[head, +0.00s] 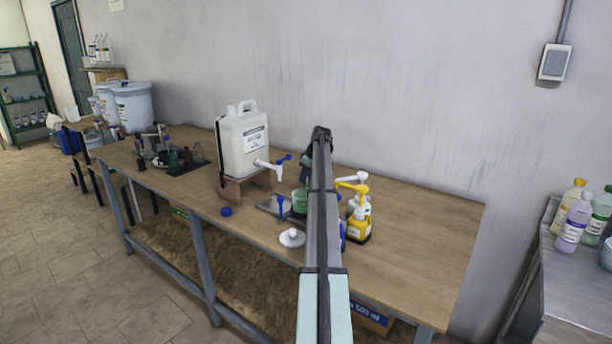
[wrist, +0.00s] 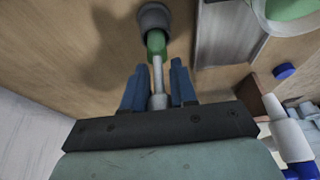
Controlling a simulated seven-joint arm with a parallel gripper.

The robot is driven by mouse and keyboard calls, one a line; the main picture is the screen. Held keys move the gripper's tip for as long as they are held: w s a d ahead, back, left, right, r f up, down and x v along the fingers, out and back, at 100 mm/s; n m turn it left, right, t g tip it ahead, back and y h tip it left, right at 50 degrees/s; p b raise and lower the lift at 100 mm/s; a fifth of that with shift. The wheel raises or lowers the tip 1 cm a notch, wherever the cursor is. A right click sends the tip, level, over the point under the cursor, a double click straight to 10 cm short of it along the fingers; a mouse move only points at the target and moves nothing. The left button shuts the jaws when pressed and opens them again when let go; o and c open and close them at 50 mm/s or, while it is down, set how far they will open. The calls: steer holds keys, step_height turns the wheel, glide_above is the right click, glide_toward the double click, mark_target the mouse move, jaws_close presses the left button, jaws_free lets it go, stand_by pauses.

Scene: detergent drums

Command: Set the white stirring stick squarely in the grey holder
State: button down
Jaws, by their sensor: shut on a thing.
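In the wrist view, my gripper (wrist: 157,86) has its two blue fingers on either side of the white stirring stick (wrist: 157,74) and is shut on it. The stick has a green end (wrist: 155,42) pointing away from the gripper. The grey holder (wrist: 154,16) is a round piece at the top of that view. The green end overlaps the holder's near edge; I cannot tell whether it is inside the opening or only in front of it. In the head view, my arm hides the stick, the holder and the fingers.
A white jug (head: 243,145) with a spigot stands on a wooden stand (head: 240,188). A green cup (head: 299,202) stands on a metal tray (head: 268,206). Yellow pump bottles (head: 357,224) are right of my arm. A white disc (head: 291,239) and blue cap (head: 226,211) lie in front. The table's right end is clear.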

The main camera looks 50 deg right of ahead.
steer(key=shift+f, duration=0.6)
steer(key=shift+c, duration=2.1)
jaws_free()
steer(key=shift+r, duration=0.1)
steer(key=shift+r, duration=3.65)
